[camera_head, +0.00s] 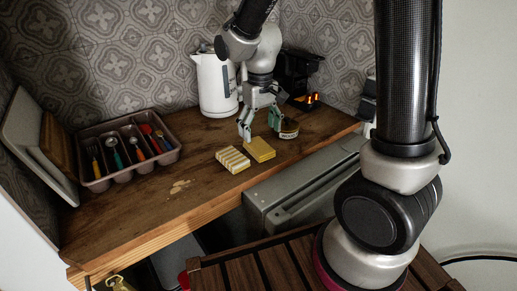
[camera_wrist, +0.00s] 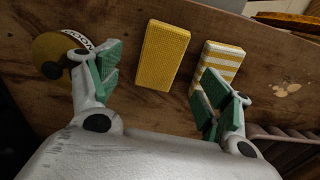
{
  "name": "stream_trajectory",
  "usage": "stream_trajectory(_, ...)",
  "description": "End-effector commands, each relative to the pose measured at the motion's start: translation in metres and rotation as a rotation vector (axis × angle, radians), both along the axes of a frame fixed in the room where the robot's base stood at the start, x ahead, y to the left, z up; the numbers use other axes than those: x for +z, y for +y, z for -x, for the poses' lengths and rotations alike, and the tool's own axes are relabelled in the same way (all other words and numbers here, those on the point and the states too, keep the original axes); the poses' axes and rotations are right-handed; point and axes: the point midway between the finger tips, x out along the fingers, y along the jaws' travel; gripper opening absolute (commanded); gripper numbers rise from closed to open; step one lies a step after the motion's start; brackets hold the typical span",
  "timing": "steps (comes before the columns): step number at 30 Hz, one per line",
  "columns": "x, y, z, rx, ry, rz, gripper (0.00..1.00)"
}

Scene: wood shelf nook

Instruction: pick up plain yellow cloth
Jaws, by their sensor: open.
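The plain yellow cloth (camera_head: 260,149) lies flat and folded on the wooden shelf in the head view, just right of a yellow-and-white striped cloth (camera_head: 233,160). In the wrist view the plain yellow cloth (camera_wrist: 164,55) shows whole, ahead of the fingers and between them in the picture. The striped cloth (camera_wrist: 217,70) is to its right there, partly hidden by the right finger. My gripper (camera_head: 259,126) is open and empty, above the shelf and behind the cloths. Its green-padded fingers (camera_wrist: 163,89) are spread wide in the wrist view.
A round yellow item with a lettered band (camera_head: 288,129) stands right of my gripper. A white kettle (camera_head: 213,85) and black machine (camera_head: 297,70) stand behind. A cutlery tray (camera_head: 125,176) is at left. The shelf front (camera_head: 150,215) is mostly clear.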

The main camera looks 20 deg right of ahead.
Motion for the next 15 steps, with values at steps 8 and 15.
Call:
stream_trajectory(8, -0.042, 0.003, -0.003, 0.0, 0.004, 0.002, 0.79)
stream_trajectory(15, -0.055, 0.003, -0.004, 0.0, -0.001, 0.0, 0.79)
